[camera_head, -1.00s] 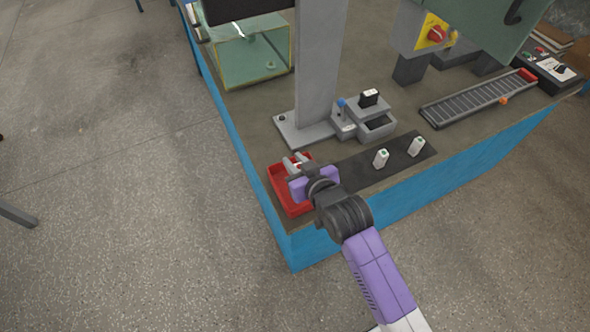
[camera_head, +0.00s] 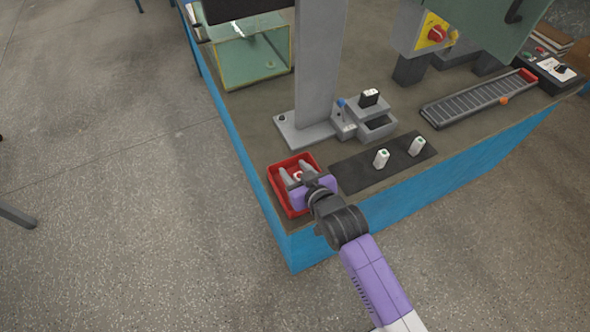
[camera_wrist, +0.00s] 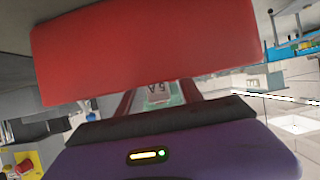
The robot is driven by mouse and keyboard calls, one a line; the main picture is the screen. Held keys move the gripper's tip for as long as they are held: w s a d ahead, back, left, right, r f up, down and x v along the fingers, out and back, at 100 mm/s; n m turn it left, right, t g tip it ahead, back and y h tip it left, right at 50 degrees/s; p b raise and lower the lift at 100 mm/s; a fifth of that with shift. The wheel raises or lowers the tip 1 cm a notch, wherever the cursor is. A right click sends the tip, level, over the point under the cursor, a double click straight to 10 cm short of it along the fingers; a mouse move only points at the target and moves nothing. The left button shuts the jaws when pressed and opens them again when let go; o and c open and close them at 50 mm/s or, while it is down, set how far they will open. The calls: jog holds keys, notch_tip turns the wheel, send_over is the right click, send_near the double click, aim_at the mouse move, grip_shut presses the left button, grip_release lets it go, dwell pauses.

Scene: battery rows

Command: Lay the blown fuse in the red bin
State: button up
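The red bin (camera_head: 279,197) sits at the near left corner of the bench. My gripper (camera_head: 298,175) is over the bin with its two grey fingers spread apart, reaching down inside it. A small pale fuse with a red mark (camera_head: 297,175) shows between the fingers, within the bin's outline. In the wrist view, the fuse (camera_wrist: 158,92), marked 5A, shows between the fingers beyond my purple palm. A red wall of the bin (camera_wrist: 150,45) fills the upper part of that view and hides much of the fuse and the fingertips.
A grey fixture with a small open tray (camera_head: 377,124) and a tall column (camera_head: 318,70) stand behind. A roller track (camera_head: 478,98) lies to the right.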

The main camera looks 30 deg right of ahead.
jog(key=shift+r, duration=0.1)
jog(key=shift+s+r, duration=0.15)
jog(key=v, duration=1.1)
jog(key=shift+s, duration=0.3)
jog(key=shift+r, duration=0.15)
jog(key=s+r+t, duration=0.1)
jog(key=s+r, duration=0.4)
jog(key=s, duration=0.8)
jog(key=s+r+t, duration=0.1)
jog(key=s+r, duration=0.4)
jog(key=s, duration=0.8)
jog(key=shift+s, duration=0.15)
